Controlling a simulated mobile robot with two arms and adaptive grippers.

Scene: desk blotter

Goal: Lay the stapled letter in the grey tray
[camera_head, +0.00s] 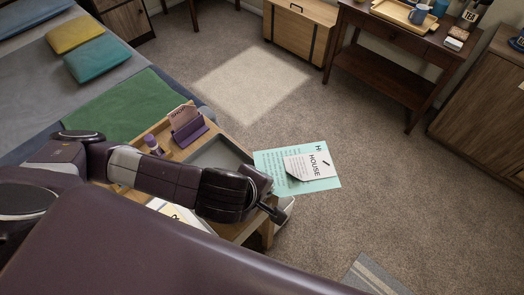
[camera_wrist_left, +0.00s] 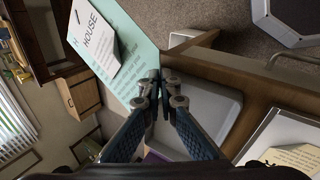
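The stapled letter is a mint green sheet (camera_head: 325,182) with a smaller white sheet marked HOUSE on top and a dark staple mark near its corner. It also shows at the upper left of the left wrist view (camera_wrist_left: 133,62). My left gripper (camera_head: 277,212) appears shut on the letter's near edge; its fingertips (camera_wrist_left: 160,80) meet there in the left wrist view. The letter is held out past the desk edge, over the floor. The grey tray (camera_head: 222,150) is on the desk left of the letter, partly hidden by my arm; it looks empty in the left wrist view (camera_wrist_left: 208,108). My right gripper is not in view.
On the desk, a purple holder (camera_head: 190,131) with a pink card and a small purple object (camera_head: 152,142) stand behind my arm. Another pale tray (camera_wrist_left: 265,140) holds cream paper. A pale-rimmed container (camera_head: 285,212) is beside the desk. Open carpet lies right.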

